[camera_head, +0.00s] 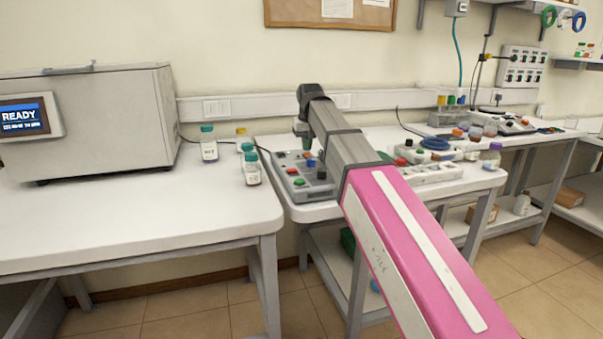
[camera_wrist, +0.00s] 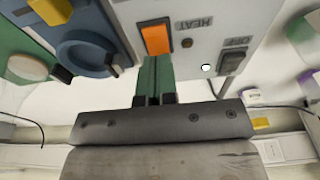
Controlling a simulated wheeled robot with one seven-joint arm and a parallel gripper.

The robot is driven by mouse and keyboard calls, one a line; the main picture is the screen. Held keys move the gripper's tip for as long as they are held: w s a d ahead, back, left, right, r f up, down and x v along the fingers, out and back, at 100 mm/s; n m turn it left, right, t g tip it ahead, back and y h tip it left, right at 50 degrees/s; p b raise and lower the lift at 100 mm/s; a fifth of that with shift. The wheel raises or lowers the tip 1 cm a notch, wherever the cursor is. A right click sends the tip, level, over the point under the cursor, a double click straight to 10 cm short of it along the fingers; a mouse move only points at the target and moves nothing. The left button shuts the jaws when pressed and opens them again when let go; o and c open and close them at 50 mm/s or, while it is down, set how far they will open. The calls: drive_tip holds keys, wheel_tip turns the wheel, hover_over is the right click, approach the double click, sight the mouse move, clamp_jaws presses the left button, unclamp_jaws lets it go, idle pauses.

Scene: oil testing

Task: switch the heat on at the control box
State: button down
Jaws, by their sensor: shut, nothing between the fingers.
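The grey control box (camera_head: 316,192) sits on the middle bench with coloured buttons on top. In the wrist view its pale panel (camera_wrist: 205,12) fills the top. It bears an orange switch (camera_wrist: 156,38) beside the upside-down label HEAT, and a dark switch (camera_wrist: 232,62) beside the label OFF. My gripper (camera_head: 306,142) is above the back of the box. In the wrist view its green fingers (camera_wrist: 155,62) are together and empty, with their tips at the near edge of the orange switch. I cannot tell whether they touch it. The arm hides part of the box.
In the wrist view a blue panel with a round knob (camera_wrist: 88,52) lies left of the switch. Capped bottles (camera_head: 251,166) stand on the left bench near a machine reading READY (camera_head: 105,125). More boxes and bottles (camera_head: 490,160) stand on the right.

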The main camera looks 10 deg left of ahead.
sight(307, 154)
drive_tip(key=shift+f, duration=0.6)
idle(0.3)
drive_tip(key=shift+r, duration=3.55)
